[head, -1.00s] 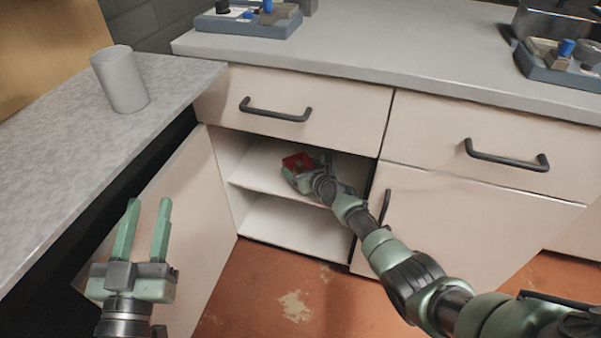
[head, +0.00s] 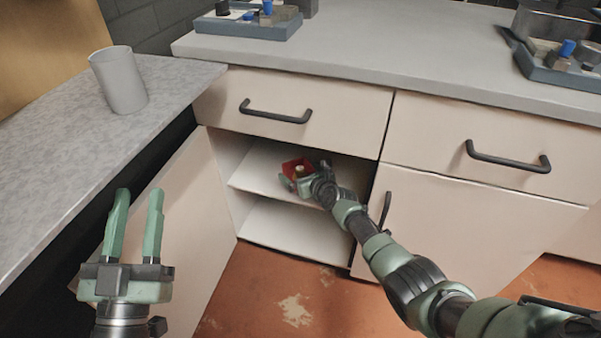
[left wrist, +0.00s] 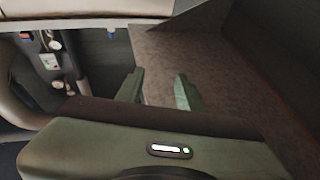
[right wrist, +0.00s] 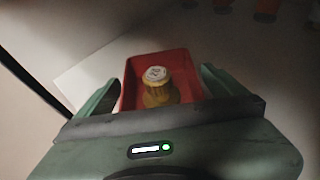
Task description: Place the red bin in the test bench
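The red bin (head: 291,164) is on the upper shelf inside the open cabinet. In the right wrist view the red bin (right wrist: 135,79) holds a yellowish jar with a white lid (right wrist: 156,77). My right gripper (head: 303,171) reaches into the cabinet. Its open fingers (right wrist: 160,76) stand on either side of the bin, with a narrow gap seeming to show at each side. The bin's near end is hidden by the gripper body. My left gripper (head: 139,190) is open and empty, in front of the open cabinet door. I cannot tell which surface is the test bench.
The cabinet shelf (head: 262,178) has walls close around my right arm. A drawer (head: 240,88) is shut above it. A grey cup (head: 119,82) stands on the left counter (head: 60,160). Blue-grey trays (head: 250,27) with parts sit on the back counter (head: 380,40), which has clear room between them.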

